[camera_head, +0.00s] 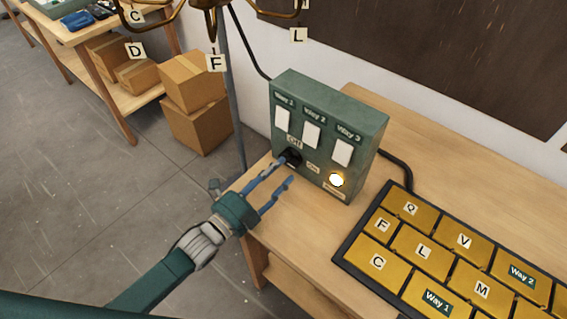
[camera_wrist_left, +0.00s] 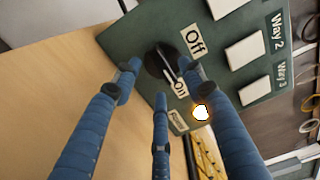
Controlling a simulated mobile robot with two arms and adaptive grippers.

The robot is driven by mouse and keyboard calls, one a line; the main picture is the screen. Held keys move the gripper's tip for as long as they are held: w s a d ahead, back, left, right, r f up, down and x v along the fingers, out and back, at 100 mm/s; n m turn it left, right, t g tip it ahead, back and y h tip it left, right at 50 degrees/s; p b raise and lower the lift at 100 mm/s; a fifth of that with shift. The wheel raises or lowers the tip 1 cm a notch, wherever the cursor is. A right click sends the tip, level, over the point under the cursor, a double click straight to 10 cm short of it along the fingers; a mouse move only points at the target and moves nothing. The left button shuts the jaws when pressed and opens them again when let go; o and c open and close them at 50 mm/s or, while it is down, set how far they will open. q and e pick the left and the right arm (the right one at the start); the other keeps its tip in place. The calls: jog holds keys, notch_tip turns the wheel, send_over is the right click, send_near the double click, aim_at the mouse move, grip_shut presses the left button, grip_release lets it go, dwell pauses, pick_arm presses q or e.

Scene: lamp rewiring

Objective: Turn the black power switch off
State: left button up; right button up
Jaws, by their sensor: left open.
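A green control box (camera_head: 325,115) stands on the wooden table, with a black rotary power switch (camera_head: 292,158) at its lower left. In the left wrist view the switch (camera_wrist_left: 158,58) lies between an Off label (camera_wrist_left: 193,41) and an On label (camera_wrist_left: 180,87); its pale pointer seems to lean toward On. A lamp (camera_head: 336,180) on the box glows. My left gripper (camera_head: 284,170) is open, its fingers reaching to the switch. In the wrist view its fingertips (camera_wrist_left: 159,75) lie on either side of the switch; contact cannot be told. My right gripper is not in view.
A black tray of lettered gold tiles (camera_head: 423,251) lies on the table, right of the box. A black cable (camera_head: 398,168) runs behind it. A brass lamp fixture (camera_head: 210,20) hangs at the top. Cardboard boxes (camera_head: 195,105) stand at the left beside another table.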

aim_at(290, 159)
pick_arm(q)
jog(key=shift+x, duration=0.8)
jog(key=shift+w+d, duration=0.2)
jog(key=shift+w, duration=0.05)
jog(key=shift+w+d, duration=0.15)
jog(key=shift+w, duration=0.05)
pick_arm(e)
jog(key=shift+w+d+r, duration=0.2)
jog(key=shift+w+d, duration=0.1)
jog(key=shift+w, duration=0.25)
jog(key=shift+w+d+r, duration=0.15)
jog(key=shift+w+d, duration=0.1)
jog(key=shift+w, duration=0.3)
pick_arm(q)
grip_shut()
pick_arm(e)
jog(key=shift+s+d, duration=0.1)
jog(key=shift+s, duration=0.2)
